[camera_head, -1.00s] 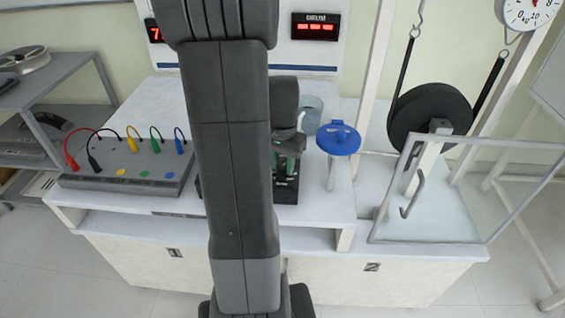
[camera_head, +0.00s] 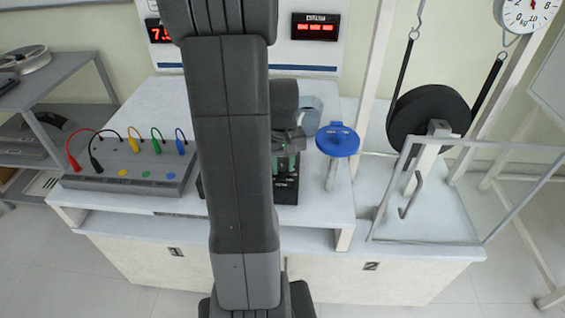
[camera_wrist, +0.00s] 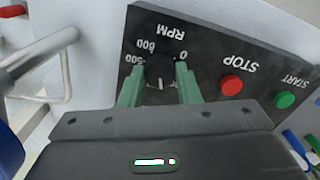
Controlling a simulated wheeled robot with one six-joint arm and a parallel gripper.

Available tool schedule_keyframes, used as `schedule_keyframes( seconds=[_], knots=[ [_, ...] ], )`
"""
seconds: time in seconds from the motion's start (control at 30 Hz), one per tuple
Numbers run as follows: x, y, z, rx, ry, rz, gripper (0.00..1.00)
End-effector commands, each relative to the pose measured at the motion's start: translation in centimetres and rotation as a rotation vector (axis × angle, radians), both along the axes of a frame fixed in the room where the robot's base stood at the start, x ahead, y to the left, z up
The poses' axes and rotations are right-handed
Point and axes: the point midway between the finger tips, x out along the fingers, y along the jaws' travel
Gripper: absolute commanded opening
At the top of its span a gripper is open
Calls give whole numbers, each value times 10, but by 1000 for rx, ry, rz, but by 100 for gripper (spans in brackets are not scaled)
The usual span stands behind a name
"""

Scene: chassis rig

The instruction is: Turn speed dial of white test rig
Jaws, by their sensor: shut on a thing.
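The white test rig (camera_head: 320,215) stands ahead of me with a dark control box on its top. In the wrist view the black control panel (camera_wrist: 209,60) shows upside down, with RPM, STOP and START lettering. The dark speed dial (camera_wrist: 160,75) with a pale pointer mark sits under the RPM scale. My gripper (camera_wrist: 160,84) has its green fingers on either side of the dial and is shut on it. In the head view my gripper (camera_head: 286,163) is at the control box, and my arm hides much of the box and the dial.
A red STOP button (camera_wrist: 231,85) and a green START button (camera_wrist: 284,99) lie beside the dial. A blue-topped post (camera_head: 338,139) stands close right of my gripper. A grey socket board (camera_head: 130,165) with coloured cables is at left, a clear guard frame (camera_head: 430,241) at right.

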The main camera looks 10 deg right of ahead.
Motion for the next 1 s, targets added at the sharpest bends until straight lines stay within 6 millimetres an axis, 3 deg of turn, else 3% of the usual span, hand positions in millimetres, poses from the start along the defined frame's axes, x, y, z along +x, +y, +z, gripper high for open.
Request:
schedule_keyframes(
  seconds=[0.5, 1.0],
  knots=[
    [1, 0, 1, -1, -1, 355, 7],
    [1, 0, 1, 0, -3, 430, 7]
  ],
)
